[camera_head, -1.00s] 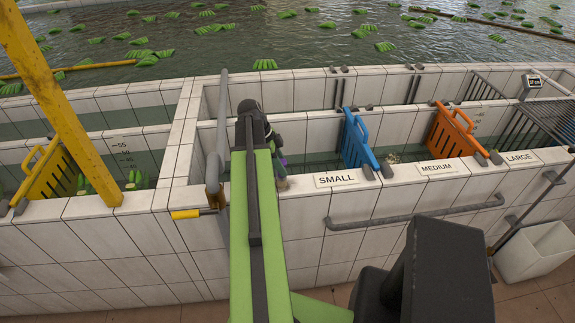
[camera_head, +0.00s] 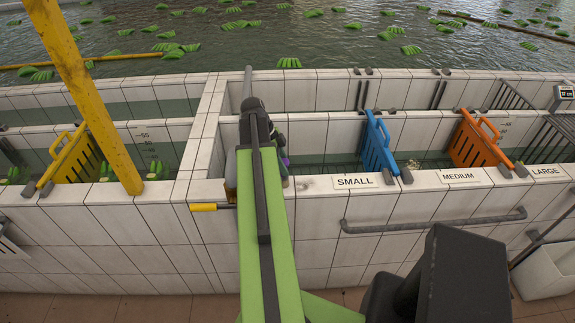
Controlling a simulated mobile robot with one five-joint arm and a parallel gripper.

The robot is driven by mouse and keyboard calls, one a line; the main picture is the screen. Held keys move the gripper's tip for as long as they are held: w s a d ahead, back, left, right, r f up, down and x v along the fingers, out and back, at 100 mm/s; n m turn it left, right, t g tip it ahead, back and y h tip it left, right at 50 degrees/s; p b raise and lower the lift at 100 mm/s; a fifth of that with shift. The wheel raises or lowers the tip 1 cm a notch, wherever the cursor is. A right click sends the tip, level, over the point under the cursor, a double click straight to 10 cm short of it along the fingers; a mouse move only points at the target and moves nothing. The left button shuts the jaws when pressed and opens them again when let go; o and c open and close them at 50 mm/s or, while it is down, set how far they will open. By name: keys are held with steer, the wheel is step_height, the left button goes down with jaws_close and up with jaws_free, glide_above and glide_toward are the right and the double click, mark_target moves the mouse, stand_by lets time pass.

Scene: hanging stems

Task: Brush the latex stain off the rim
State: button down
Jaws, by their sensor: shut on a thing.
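My gripper (camera_head: 279,143) is at the far end of my green arm, over the near tank rim just left of the SMALL sign. The arm hides most of it and its fingertips. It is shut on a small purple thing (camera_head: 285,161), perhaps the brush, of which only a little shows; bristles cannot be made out. The white-tiled rim (camera_head: 325,184) runs left to right below it. A faint beige mark (camera_head: 308,183) on the rim, left of the SMALL sign (camera_head: 356,181), may be the latex stain. The purple thing appears apart from this mark.
A grey pipe (camera_head: 248,80) stands behind my arm, with a yellow-handled lever (camera_head: 203,207) at the wall. Blue (camera_head: 378,145) and orange (camera_head: 470,142) slotted gates stand right, a yellow gate (camera_head: 72,160) left. A yellow post (camera_head: 85,100) crosses the left side. A grey rail (camera_head: 430,221) fronts the wall.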

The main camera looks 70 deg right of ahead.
step_height(320, 180, up, 6)
steer(key=p, duration=0.6)
step_height(320, 180, up, 3)
steer(key=p, duration=0.3)
steer(key=shift+r, duration=0.15)
steer(key=shift+f, duration=0.2)
